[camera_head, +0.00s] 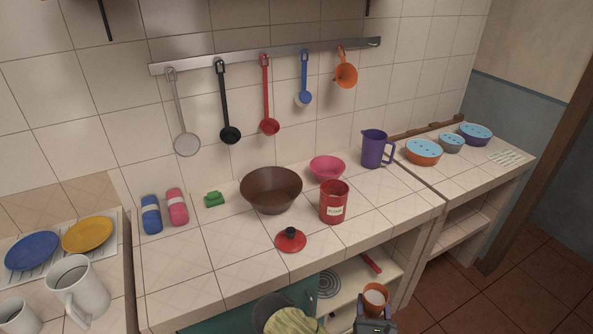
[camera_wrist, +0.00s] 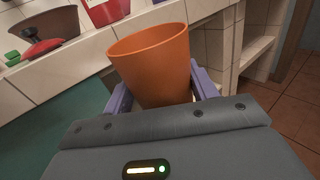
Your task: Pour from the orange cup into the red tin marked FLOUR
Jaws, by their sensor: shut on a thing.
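The orange cup (camera_head: 375,298) is in my gripper (camera_head: 374,312), low in front of the counter in the head view. In the wrist view the orange cup (camera_wrist: 153,66) fills the middle, with the purple fingers of my gripper (camera_wrist: 154,92) on either side of it. The cup is nearly upright. In the head view something pale shows inside it. The red tin marked FLOUR (camera_head: 334,203) stands open on the counter, above and left of the cup. Its lower part shows at the top of the wrist view (camera_wrist: 106,12). The red lid (camera_head: 291,240) with a dark knob lies on the tiles beside the tin.
A brown bowl (camera_head: 271,191) and a pink bowl (camera_head: 328,168) stand behind the tin, and a purple jug (camera_head: 376,149) to its right. Utensils hang from a wall rail (camera_head: 265,56). The counter's front edge lies between cup and tin.

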